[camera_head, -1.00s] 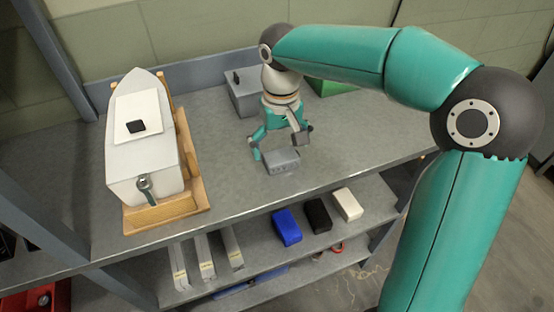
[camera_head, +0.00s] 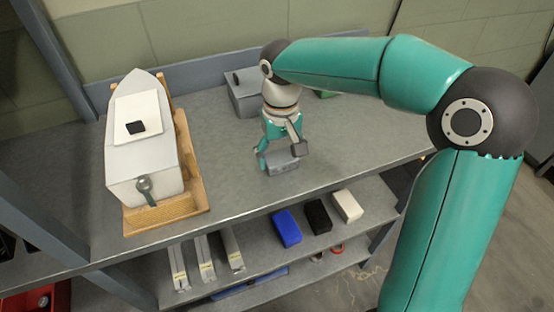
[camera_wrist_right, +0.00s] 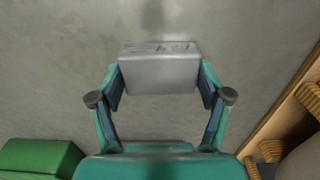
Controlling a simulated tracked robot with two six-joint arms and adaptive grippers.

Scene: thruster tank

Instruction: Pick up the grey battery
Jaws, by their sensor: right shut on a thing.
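The grey battery (camera_head: 282,164) is a small grey block on the grey bench top, near its front edge. It also shows in the right wrist view (camera_wrist_right: 160,70), between the two fingers. My right gripper (camera_head: 281,157) comes down on it from above and is shut on it, with one finger at each end. The right wrist view shows the same gripper (camera_wrist_right: 160,85) with its pads against the block's sides. I cannot tell whether the battery is lifted off the bench. My left gripper is not in view.
A white model boat (camera_head: 140,150) rests on a wooden stand (camera_head: 190,170) at left. A grey box (camera_head: 243,95) and a green block (camera_wrist_right: 40,157) are behind the gripper. Blue (camera_head: 286,228), black (camera_head: 318,216) and white (camera_head: 347,205) blocks lie on the lower shelf.

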